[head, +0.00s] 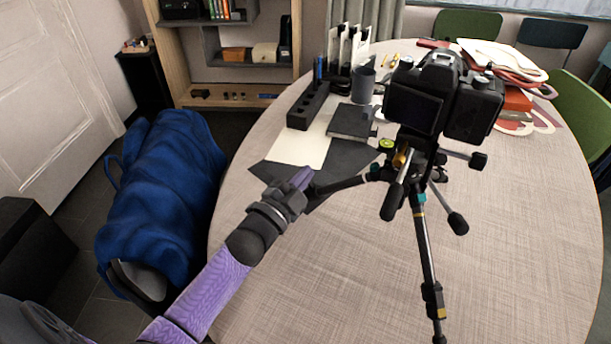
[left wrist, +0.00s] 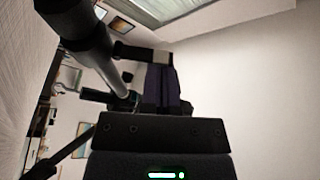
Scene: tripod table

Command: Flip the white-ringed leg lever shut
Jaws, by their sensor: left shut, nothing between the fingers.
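The camera tripod (head: 424,245) stands on the round table with a black camera (head: 420,100) on top. My left gripper (head: 303,178) is shut and empty beside the tripod's left leg (head: 345,186), near its outer end. In the left wrist view, the purple fingers (left wrist: 161,88) sit close to a black lever block (left wrist: 143,53) that sticks out from a grey leg tube (left wrist: 104,60). I cannot tell whether they touch. My right gripper is not in view.
The near leg has its own black clamp (head: 434,299). Pan handles (head: 392,202) hang below the camera. A black notebook (head: 352,121), a grey cup (head: 363,85) and a dark organizer (head: 308,106) stand behind the left leg. The near table top (head: 340,280) is clear.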

